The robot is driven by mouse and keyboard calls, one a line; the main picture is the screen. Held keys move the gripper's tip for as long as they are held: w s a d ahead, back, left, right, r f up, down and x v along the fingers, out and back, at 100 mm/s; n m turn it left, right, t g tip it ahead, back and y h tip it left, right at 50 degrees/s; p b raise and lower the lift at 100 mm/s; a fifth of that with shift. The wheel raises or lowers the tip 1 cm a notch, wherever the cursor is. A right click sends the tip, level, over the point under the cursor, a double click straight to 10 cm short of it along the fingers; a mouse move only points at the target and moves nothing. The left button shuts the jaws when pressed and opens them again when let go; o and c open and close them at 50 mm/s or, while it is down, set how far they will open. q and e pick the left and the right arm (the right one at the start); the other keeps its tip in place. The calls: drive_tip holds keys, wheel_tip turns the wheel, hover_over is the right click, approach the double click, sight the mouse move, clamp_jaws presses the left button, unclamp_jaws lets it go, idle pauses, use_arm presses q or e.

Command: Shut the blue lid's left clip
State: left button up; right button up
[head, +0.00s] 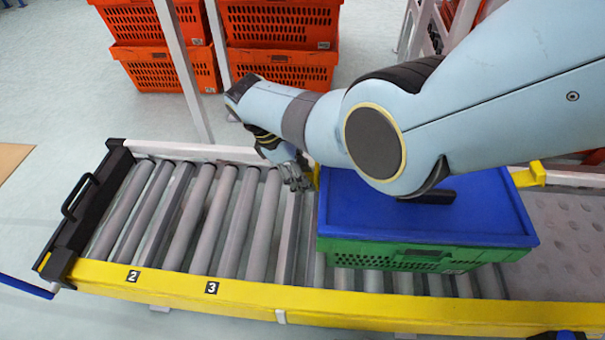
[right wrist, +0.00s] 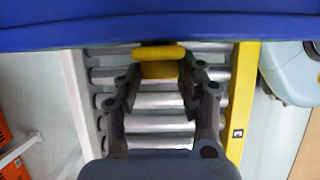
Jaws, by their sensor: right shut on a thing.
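The blue lid (head: 440,215) lies on a green crate (head: 385,258) on the roller conveyor. Its left clip is yellow; a sliver of the left clip (head: 317,177) shows at the lid's left edge in the head view, mostly behind my gripper. In the right wrist view the left clip (right wrist: 160,52) lies below the lid's blue edge (right wrist: 160,27), between my fingers. My right gripper (head: 297,176) is at the crate's left side, shut on this clip. It also shows in the right wrist view (right wrist: 160,73). The clip's exact angle cannot be told. My left gripper is not in view.
A yellow right clip (head: 530,175) sticks out at the lid's right edge. The rollers (head: 190,215) left of the crate are bare. A yellow rail (head: 160,285) runs along the front. Orange totes (head: 168,70) are stacked behind the conveyor.

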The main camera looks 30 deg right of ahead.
drive_tip(key=o, duration=1.2)
drive_tip(key=shift+c, duration=0.2)
drive_tip(key=v, duration=1.2)
